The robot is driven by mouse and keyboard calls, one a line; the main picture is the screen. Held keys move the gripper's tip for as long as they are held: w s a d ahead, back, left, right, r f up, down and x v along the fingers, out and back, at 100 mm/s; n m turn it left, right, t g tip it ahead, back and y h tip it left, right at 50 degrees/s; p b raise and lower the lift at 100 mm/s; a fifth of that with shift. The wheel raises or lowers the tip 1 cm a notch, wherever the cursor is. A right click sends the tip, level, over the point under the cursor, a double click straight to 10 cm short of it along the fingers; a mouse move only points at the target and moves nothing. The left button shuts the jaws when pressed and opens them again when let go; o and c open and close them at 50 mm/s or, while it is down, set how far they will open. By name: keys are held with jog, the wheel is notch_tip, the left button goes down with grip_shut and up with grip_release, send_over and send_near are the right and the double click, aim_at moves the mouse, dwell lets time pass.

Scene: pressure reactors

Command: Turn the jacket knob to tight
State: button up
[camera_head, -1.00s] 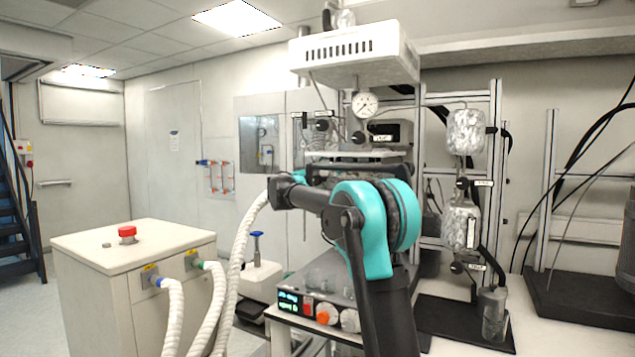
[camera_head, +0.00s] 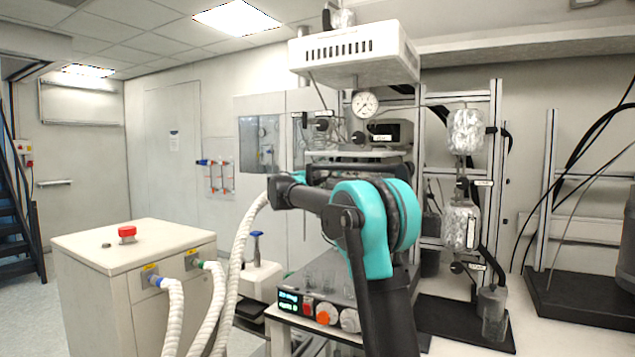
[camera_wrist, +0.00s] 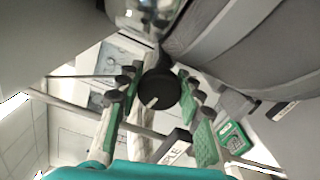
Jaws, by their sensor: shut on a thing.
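In the wrist view a round black knob (camera_wrist: 160,86) with a short white mark on its face sits between the green-padded fingers of my gripper (camera_wrist: 157,93). The fingers are closed on the knob from both sides. A label plate (camera_wrist: 176,147) with partly readable letters stands just below it, tilted in the picture. I take this knob as the jacket knob, but the label is too small to read surely. In the head view my gripper and the held knob are hidden behind my teal and black arm.
Other black knobs (camera_head: 322,125) and a round gauge (camera_head: 365,104) are on the rig behind my arm. Foil-wrapped vessels (camera_head: 465,131) hang at the right. A bench unit with an orange knob (camera_head: 326,315) is below. A white cabinet (camera_head: 134,242) stands at the left.

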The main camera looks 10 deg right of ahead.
jog(key=m, duration=0.3)
jog(key=shift+m, duration=2)
jog(key=shift+f, duration=0.1)
jog(key=o, duration=1.2)
jog(key=v, duration=1.2)
